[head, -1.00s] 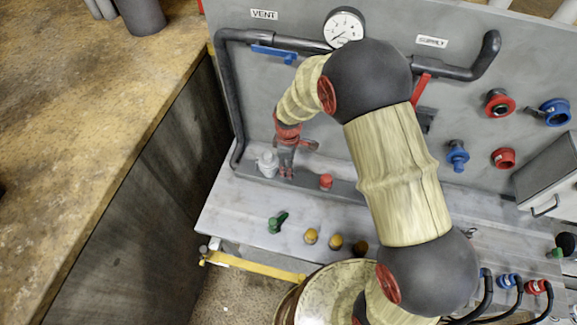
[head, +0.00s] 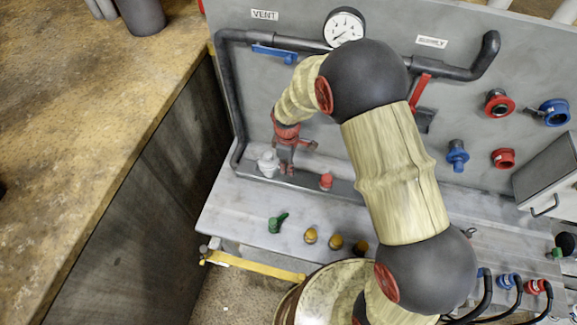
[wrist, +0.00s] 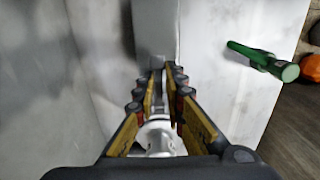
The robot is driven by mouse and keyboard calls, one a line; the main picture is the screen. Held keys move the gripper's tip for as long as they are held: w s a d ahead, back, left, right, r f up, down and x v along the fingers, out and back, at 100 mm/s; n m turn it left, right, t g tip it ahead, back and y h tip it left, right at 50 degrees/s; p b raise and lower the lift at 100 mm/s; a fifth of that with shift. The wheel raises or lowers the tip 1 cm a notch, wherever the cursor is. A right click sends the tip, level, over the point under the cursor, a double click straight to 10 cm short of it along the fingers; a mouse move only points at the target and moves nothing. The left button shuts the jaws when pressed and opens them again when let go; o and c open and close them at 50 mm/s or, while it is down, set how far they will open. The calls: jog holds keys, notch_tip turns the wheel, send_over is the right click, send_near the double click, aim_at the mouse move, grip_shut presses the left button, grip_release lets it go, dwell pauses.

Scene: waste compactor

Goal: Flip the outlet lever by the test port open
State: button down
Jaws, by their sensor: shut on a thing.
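My gripper (head: 287,168) points down at the low grey ledge by the foot of the upright panel, just right of a small white fitting (head: 268,163). In the wrist view, the fingers (wrist: 166,82) are close together, and the white fitting (wrist: 158,136) shows between them. The gripper is shut on part of this fitting; the fingers hide the exact contact. I cannot make out a test port label or a separate lever there.
A red fitting (head: 326,181) stands right of my gripper. Yellow knobs (head: 311,236) line the bench front. Above are a blue vent lever (head: 273,53), a red supply lever (head: 421,90) and a gauge (head: 344,27). A wooden counter (head: 90,120) stands left.

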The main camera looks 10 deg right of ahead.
jog(key=shift+w+a+r+h+p, duration=0.2)
jog(key=shift+r+h+p, duration=0.2)
jog(key=shift+h+p, duration=0.25)
jog(key=shift+w+r+g+h, duration=0.15)
jog(key=shift+g+h, duration=0.45)
jog(key=shift+h, duration=0.55)
jog(key=shift+r+h, duration=0.2)
jog(key=shift+h, duration=0.1)
jog(key=c, duration=2.1)
grip_release()
jog(key=o, duration=0.3)
jog(key=shift+f, duration=0.1)
jog(key=shift+o, duration=0.2)
jog(key=v, duration=1.2)
